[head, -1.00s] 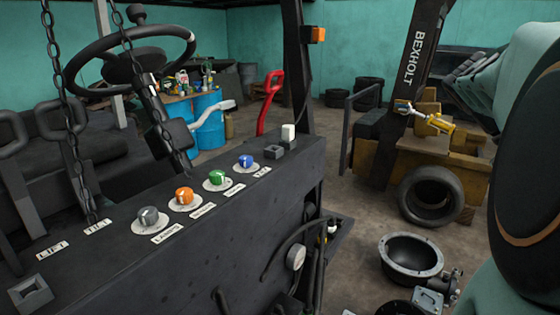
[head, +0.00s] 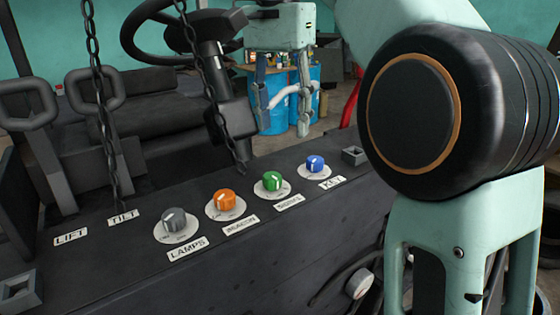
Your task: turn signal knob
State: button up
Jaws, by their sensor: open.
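The signal knob is the green knob (head: 272,181) on a pale round dial on the dark console. A label (head: 289,203) in front of it appears to read SIGNAL. Its white pointer mark points roughly away from me. My gripper (head: 283,114) hangs fingers down in the head view, above and beyond the console in the picture. Its two fingers are apart and nothing is held between them. It is not touching the knob.
The orange beacon knob (head: 226,202) and grey lamps knob (head: 173,221) are to the left, the blue key knob (head: 315,164) to the right. A chain (head: 205,90) hangs near the steering wheel (head: 140,50).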

aim_at(272, 176)
jog(key=f+b, duration=0.1)
jog(key=f, duration=0.2)
jog(key=a+f+b, duration=0.1)
jog(key=f, duration=0.3)
jog(key=a+f+b, duration=0.1)
jog(key=f, duration=0.2)
jog(key=shift+f, duration=0.15)
jog(key=c, duration=1.2)
jog(key=shift+o, duration=0.2)
jog(key=shift+n, duration=0.3)
